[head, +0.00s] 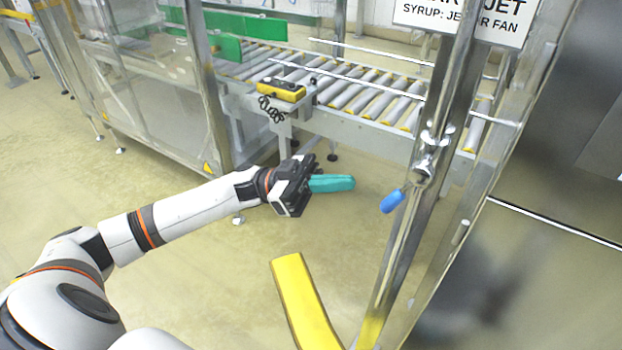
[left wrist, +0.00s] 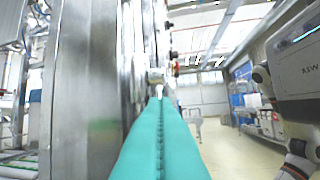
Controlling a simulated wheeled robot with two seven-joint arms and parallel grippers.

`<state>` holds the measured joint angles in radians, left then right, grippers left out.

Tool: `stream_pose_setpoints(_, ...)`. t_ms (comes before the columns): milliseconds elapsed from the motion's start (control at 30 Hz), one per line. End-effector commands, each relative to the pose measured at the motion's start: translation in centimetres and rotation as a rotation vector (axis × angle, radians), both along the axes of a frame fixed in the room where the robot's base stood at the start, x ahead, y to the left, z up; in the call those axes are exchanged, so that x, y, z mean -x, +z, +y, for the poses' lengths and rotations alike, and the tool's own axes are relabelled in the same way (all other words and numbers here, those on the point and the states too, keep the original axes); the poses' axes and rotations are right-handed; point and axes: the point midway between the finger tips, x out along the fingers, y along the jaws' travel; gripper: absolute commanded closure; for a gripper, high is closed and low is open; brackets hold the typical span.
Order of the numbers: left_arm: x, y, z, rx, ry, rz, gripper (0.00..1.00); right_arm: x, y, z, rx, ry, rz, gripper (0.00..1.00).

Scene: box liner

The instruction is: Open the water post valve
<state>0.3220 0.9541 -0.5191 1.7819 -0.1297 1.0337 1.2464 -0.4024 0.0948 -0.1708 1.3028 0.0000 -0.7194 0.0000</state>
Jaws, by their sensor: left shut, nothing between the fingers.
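The water post is a shiny metal upright (head: 452,85) right of centre in the head view. A small metal valve (head: 423,163) is mounted on it, with a blue lever handle (head: 393,201) that slants down to the left. My left gripper (head: 348,183) has long teal fingers, shut and empty. It points right towards the post, left of the blue handle and apart from it in the picture. In the left wrist view the closed teal fingers (left wrist: 160,120) point at metal fittings (left wrist: 155,76) beside a metal column; the blue handle does not show there. My right gripper is out of view.
A roller conveyor (head: 360,95) with a yellow control box (head: 281,90) runs behind. A sign (head: 465,18) hangs at the top of the post. A yellow bar (head: 303,305) stands low in front. A steel panel (head: 530,230) is at the right. Open floor lies left.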

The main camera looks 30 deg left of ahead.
Motion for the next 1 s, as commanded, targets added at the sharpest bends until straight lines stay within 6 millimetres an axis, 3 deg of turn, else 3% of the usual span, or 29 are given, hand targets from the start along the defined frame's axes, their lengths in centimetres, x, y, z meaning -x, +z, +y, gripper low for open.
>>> stream_pose_setpoints(67,-0.1,0.6,-1.5,0.004,-0.002,-0.001,1.0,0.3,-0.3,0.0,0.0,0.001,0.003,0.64)
stream_pose_setpoints(300,-0.7,-0.8,-4.1,0.003,-0.002,0.0,1.0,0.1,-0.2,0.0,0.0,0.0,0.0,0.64)
stream_pose_setpoints(833,-0.7,-1.4,-4.8,0.027,-0.002,0.004,1.0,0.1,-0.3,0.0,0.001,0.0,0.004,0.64)
stream_pose_setpoints(1000,-0.7,-2.2,-5.7,0.131,-0.001,0.007,1.0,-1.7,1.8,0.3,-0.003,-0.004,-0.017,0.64)
